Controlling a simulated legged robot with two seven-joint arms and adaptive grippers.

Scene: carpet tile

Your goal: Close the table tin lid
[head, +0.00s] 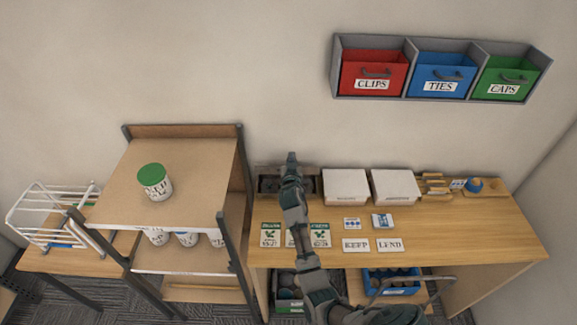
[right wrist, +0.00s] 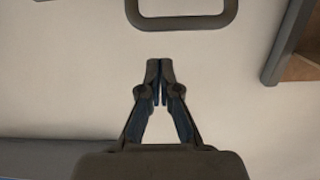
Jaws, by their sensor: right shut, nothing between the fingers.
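On the back of the wooden table (head: 480,228) stands an open low container (head: 269,184) with dark contents. My right arm hides its middle, and I cannot make out a lid on it. Two closed boxes with pale tops, a left one (head: 346,184) and a right one (head: 395,184), stand beside it. My right gripper (head: 291,157) is shut and empty; in the head view its tips overlap the container's back edge, height unclear. In the right wrist view its fingertips (right wrist: 160,72) meet before a pale surface. My left gripper is not in view.
A white canister with a green lid (head: 154,180) stands on the shelf unit at left. Wall bins, red (head: 373,73), blue (head: 443,74) and green (head: 508,78), hang above. Cards lie on the table. A dark loop (right wrist: 182,20) shows in the wrist view. The table's right front is clear.

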